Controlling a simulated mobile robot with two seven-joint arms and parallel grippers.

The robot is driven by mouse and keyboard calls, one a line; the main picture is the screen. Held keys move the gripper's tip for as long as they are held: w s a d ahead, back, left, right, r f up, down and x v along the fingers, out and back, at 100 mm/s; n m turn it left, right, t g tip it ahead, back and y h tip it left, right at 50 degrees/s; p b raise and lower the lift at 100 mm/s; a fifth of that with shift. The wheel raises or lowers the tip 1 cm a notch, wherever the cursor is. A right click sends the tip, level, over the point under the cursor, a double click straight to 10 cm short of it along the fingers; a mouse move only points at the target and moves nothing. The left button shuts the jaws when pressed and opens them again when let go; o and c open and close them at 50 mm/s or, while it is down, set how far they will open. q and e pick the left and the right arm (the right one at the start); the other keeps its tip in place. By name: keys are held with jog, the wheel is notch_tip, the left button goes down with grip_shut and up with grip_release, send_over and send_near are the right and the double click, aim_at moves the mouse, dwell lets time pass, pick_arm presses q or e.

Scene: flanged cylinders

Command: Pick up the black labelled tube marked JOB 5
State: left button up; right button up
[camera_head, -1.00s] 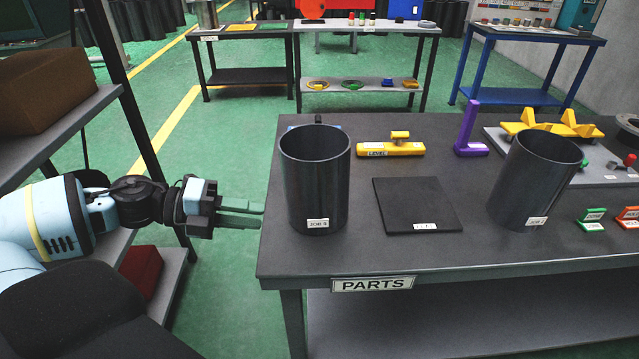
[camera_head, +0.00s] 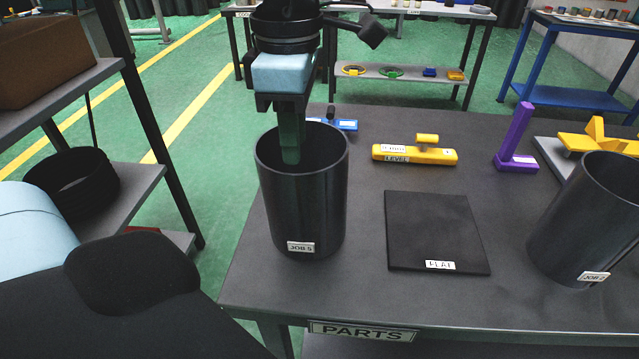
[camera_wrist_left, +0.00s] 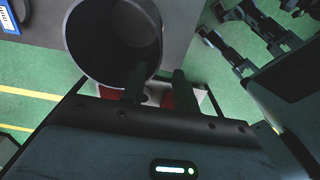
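The black tube marked JOB 5 (camera_head: 303,215) stands upright on the table near its left corner, label facing me. My left gripper (camera_head: 291,152) is above it, pointing down, with its fingers at the tube's mouth. In the left wrist view the fingers (camera_wrist_left: 158,78) are apart with a gap between them. One overlaps the tube's rim and the other shows beside the tube (camera_wrist_left: 92,48). I cannot tell whether either touches the wall. A similar tube marked JOB 2 (camera_head: 583,225) stands at the right. My right gripper is not in view.
A black plate marked FLAT (camera_head: 436,228) lies between the tubes. Behind are a yellow level (camera_head: 415,155), a purple bracket (camera_head: 514,140) and a blue item (camera_head: 345,125). A shelf (camera_head: 135,185) stands left. The PARTS table (camera_head: 370,295) is clear in front.

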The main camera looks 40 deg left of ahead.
aim_at(297, 178)
pick_arm(q)
jog(key=shift+s, duration=0.15)
jog(key=shift+f, duration=1.3)
jog(key=shift+f+p, duration=0.4)
jog(key=shift+f, duration=2.15)
grip_shut()
jog(key=shift+r, duration=0.15)
